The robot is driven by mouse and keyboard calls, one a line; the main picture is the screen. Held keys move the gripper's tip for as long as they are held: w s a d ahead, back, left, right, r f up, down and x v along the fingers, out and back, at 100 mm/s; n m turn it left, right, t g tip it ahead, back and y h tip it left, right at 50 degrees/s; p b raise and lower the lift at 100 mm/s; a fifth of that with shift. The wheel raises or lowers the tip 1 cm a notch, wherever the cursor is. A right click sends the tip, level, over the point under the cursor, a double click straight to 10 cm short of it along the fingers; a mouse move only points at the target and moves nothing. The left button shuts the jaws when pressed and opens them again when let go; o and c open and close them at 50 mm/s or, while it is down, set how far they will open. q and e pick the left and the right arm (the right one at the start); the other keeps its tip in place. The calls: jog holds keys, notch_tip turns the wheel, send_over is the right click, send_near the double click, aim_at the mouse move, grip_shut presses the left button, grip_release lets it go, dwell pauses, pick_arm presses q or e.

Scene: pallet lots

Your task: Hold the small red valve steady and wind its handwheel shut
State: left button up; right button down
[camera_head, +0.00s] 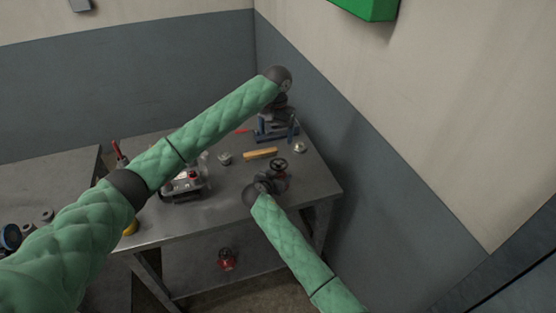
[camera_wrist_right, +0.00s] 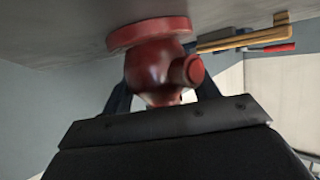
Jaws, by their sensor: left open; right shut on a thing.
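The small red valve (camera_wrist_right: 150,68) shows in the right wrist view with its round flange against the grey bench top and a side port facing the camera. My right gripper (camera_wrist_right: 163,95) is shut on its body, with one dark finger on each side. In the head view its handwheel (camera_head: 280,165) stands above my right gripper (camera_head: 277,183), which hides most of the body. The handwheel is out of sight in the wrist view. My left gripper (camera_head: 283,108) is up behind the valve and apart from it, near the vise. It is open; its fingers are hard to make out.
A blue vise (camera_head: 266,134) stands at the back of the bench (camera_head: 215,215). A yellow-handled tool (camera_head: 261,153) lies between it and the valve. A larger red valve (camera_head: 227,260) is on the lower shelf. The wall is close on the right.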

aim_at(278, 162)
pick_arm(q)
jog(key=f+n, duration=1.2)
jog(key=shift+s+d+f, duration=0.15)
jog(key=shift+s+d, duration=0.1)
jog(key=shift+d, duration=0.15)
dwell(0.5)
jog(key=c, duration=1)
